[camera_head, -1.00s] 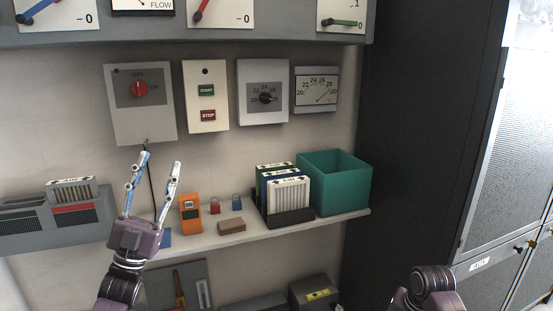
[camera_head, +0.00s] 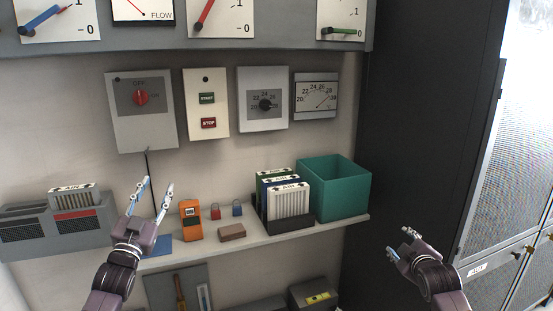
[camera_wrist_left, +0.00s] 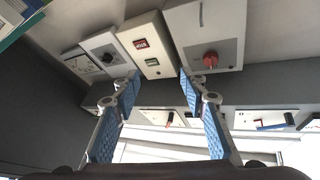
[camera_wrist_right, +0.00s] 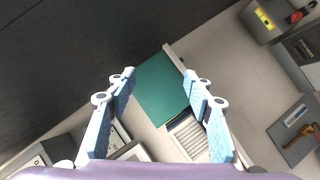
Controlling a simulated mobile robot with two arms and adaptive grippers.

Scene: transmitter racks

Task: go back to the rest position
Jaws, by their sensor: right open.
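My left gripper (camera_head: 152,204) is in front of the left part of the shelf, below the box with the red rotary switch (camera_head: 140,97). Its fingers are spread apart and nothing is between them in the left wrist view (camera_wrist_left: 158,78). My right gripper (camera_head: 398,243) is at the lower right, in front of the dark cabinet side and apart from the shelf. In the right wrist view (camera_wrist_right: 158,75) its fingers are open and empty, with the green bin (camera_wrist_right: 162,88) seen beyond them.
The shelf (camera_head: 270,239) holds an orange meter (camera_head: 191,220), two small padlocks, a brown block (camera_head: 232,232), a rack of air filters (camera_head: 288,203) and the green bin (camera_head: 345,191). A grey unit (camera_head: 85,234) stands at left. A dark cabinet (camera_head: 420,120) rises at right.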

